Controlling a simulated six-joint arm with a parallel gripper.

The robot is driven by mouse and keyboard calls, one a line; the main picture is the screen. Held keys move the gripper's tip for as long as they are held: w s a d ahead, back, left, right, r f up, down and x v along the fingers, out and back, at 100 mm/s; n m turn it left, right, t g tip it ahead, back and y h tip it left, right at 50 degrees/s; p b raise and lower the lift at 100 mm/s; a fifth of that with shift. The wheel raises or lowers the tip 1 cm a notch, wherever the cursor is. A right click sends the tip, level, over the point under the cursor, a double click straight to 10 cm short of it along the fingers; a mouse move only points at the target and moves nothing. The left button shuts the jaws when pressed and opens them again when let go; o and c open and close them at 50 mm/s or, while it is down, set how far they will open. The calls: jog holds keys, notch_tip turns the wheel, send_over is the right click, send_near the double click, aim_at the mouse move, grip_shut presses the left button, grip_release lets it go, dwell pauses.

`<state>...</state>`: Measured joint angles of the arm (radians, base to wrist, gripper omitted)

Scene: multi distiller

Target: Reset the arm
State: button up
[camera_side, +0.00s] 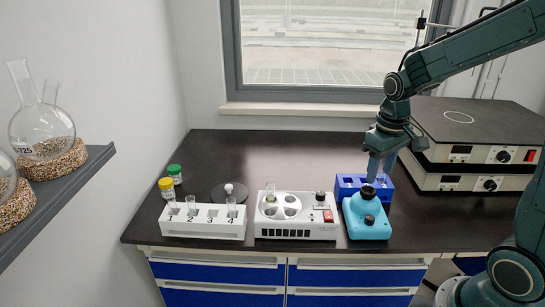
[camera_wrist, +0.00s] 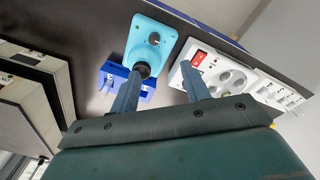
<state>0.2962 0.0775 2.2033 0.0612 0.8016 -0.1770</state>
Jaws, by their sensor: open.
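My gripper (camera_side: 378,172) hangs over the right side of the bench, just above the blue rack (camera_side: 345,184) and behind the top of the teal mixer (camera_side: 366,224). In the wrist view my gripper (camera_wrist: 163,70) shows its two fingers apart with nothing between them. The teal mixer (camera_wrist: 146,30) lies beyond the left fingertip, and that finger partly hides the blue rack (camera_wrist: 110,72). The side view does not show clearly whether the fingers touch anything.
A white device (camera_side: 297,232) with round wells and a tube stands left of the mixer. A numbered white rack (camera_side: 203,228) with tubes is further left, near green-capped (camera_side: 175,173) and yellow-capped (camera_side: 167,185) bottles. Stacked hotplates (camera_side: 470,155) stand at right. The back middle of the bench is clear.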

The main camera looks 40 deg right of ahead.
jog(key=s+a+r+n+t, duration=0.1)
jog(key=s+a+r+t, duration=0.4)
jog(key=s+a+r, duration=0.5)
jog(key=shift+s+a+n+y, duration=0.3)
jog(key=shift+s+a+n, duration=0.1)
jog(key=shift+s, duration=1.1)
jog(key=shift+o, duration=0.3)
jog(key=shift+w+r, duration=0.1)
jog(key=shift+r, duration=0.05)
